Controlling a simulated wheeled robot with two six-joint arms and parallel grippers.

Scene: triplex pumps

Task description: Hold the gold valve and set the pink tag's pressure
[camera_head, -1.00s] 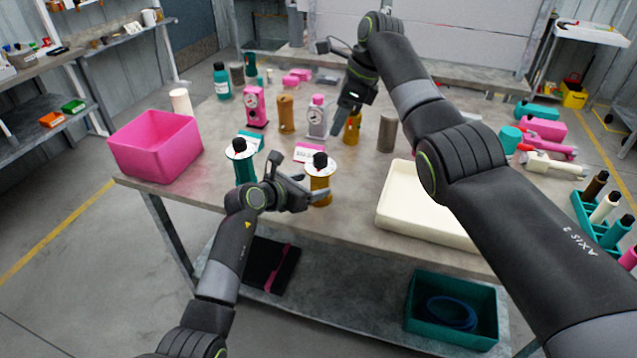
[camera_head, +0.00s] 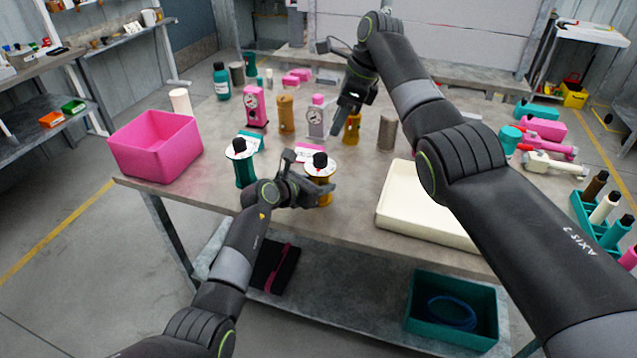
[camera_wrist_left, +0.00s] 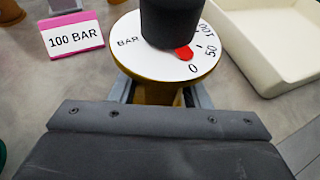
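The gold valve (camera_head: 318,182) stands upright near the table's front edge, with a white dial and black knob. In the left wrist view, its dial (camera_wrist_left: 150,62) has a red pointer close to the 0 mark. A pink-edged tag (camera_wrist_left: 73,36) reading "100 BAR" stands behind it, partly hidden in the head view (camera_head: 302,148). My left gripper (camera_head: 312,180) has its fingers on either side of the gold body below the dial, apparently with gaps. My right gripper (camera_head: 345,103) points down by a gold pump (camera_head: 352,128); its finger opening is unclear.
A teal valve (camera_head: 241,165) stands just left of the gold one. A pink bin (camera_head: 155,150) is at the table's left corner and a cream tray (camera_head: 400,210) at right. Pink, brown and grey pumps (camera_head: 317,118) stand behind.

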